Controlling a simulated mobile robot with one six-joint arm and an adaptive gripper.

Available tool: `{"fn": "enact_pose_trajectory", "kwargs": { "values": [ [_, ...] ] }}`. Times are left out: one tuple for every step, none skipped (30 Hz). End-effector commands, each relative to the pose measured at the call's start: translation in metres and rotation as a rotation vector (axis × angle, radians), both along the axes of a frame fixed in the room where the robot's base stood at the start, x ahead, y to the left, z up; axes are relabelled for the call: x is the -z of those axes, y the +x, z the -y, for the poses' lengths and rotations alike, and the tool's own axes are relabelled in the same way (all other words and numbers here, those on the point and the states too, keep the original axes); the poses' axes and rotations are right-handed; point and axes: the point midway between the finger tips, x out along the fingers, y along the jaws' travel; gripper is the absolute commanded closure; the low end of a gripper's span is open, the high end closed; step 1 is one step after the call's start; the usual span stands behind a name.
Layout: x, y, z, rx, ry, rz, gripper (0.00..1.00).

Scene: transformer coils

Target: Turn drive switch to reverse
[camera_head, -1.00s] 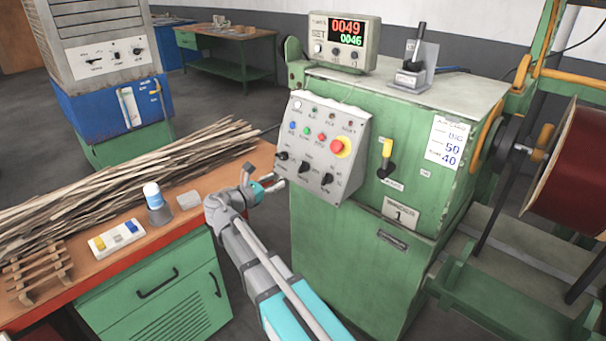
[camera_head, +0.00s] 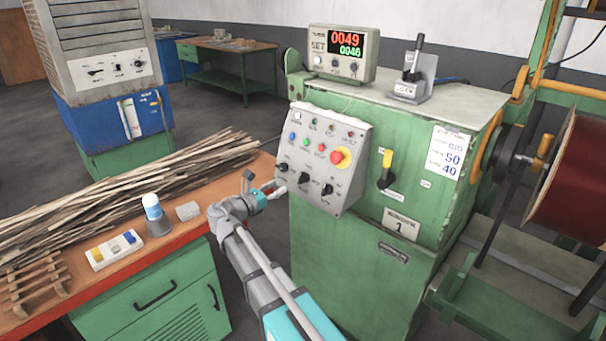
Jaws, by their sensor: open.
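The grey sloped control panel (camera_head: 322,155) on the green winding machine carries three black rotary knobs along its lower part: a left knob (camera_head: 282,167), a middle knob (camera_head: 304,178) and a right knob (camera_head: 327,190). Their labels are too small to read, so I cannot tell which is the drive switch. My gripper (camera_head: 279,190) is open and empty, just left of the panel's lower left edge, below the left knob. I see no contact with any knob, though the gap in depth is unclear.
The orange bench (camera_head: 180,226), with wooden strips and a white-blue bottle (camera_head: 153,207), lies left of my arm.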

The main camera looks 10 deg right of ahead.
Motion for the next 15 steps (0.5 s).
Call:
{"fn": "enact_pose_trajectory", "kwargs": {
  "values": [
    [0.000, 0.005, 0.006, 0.003, 0.000, 0.000, 0.50],
    [0.000, 0.007, 0.009, 0.003, 0.000, 0.000, 0.50],
    [0.000, 0.010, 0.014, 0.002, 0.000, 0.000, 0.50],
    [0.000, 0.013, 0.017, 0.002, 0.000, 0.000, 0.50],
    [0.000, 0.015, 0.020, 0.002, 0.000, 0.000, 0.50],
    [0.000, 0.018, 0.025, 0.003, 0.000, 0.000, 0.50],
    [0.000, 0.021, 0.029, 0.002, 0.000, 0.000, 0.50],
    [0.000, 0.024, 0.032, 0.002, 0.000, 0.000, 0.50],
    [0.000, 0.027, 0.036, 0.002, 0.000, 0.000, 0.50],
    [0.000, 0.030, 0.040, 0.002, 0.000, 0.000, 0.50],
    [0.000, 0.032, 0.044, 0.003, 0.000, 0.000, 0.50],
    [0.000, 0.036, 0.048, 0.002, 0.000, 0.000, 0.50],
    [0.000, 0.038, 0.052, 0.002, 0.000, 0.000, 0.50],
    [0.000, 0.041, 0.055, 0.002, 0.000, 0.000, 0.50],
    [0.000, 0.044, 0.060, 0.002, 0.000, 0.000, 0.50]
  ]
}}
